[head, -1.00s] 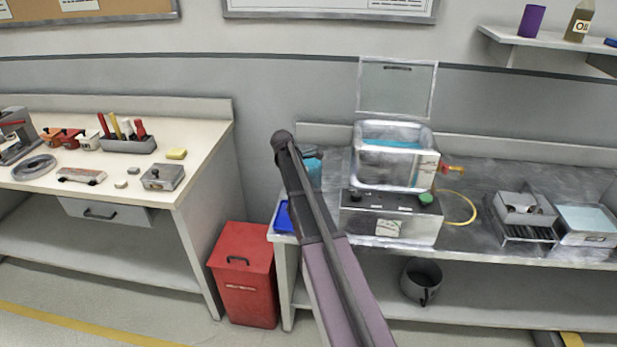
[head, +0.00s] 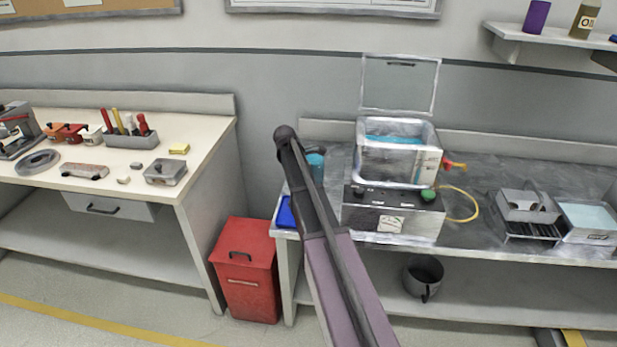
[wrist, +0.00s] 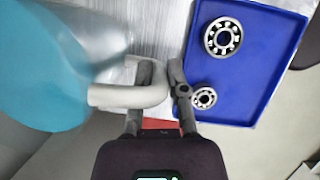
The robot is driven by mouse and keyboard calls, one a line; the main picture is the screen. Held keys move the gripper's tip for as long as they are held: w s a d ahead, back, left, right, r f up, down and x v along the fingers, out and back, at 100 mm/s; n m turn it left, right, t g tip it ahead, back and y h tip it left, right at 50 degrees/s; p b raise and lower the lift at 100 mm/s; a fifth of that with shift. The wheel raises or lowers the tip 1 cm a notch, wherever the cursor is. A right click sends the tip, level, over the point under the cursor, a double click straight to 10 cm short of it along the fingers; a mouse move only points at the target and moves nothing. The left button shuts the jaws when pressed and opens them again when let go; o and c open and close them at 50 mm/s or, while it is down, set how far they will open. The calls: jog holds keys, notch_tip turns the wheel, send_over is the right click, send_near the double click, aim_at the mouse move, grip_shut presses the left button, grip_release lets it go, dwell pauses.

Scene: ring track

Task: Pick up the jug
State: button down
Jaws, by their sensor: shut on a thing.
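The jug (wrist: 40,70) has a teal body and a grey handle (wrist: 125,96). It fills the left of the wrist view, partly cut off by the frame. In the head view the jug (head: 316,166) shows at the left end of the right bench, partly hidden behind my arm. My gripper (wrist: 163,82) is shut on the jug's handle, with a finger on either side of it. The fingertips are hidden behind my arm in the head view. I cannot tell whether the jug touches the bench.
A blue tray (wrist: 230,105) with two bearings lies right beside my gripper. A metal tank (head: 397,170) with an open lid stands right of the jug. A red bin (head: 247,285) stands below left. A grey pot (head: 423,278) sits on the lower shelf.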

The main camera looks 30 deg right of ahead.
jog(key=shift+r+p, duration=4.65)
jog(key=shift+p, duration=0.05)
jog(key=shift+r+p, duration=0.3)
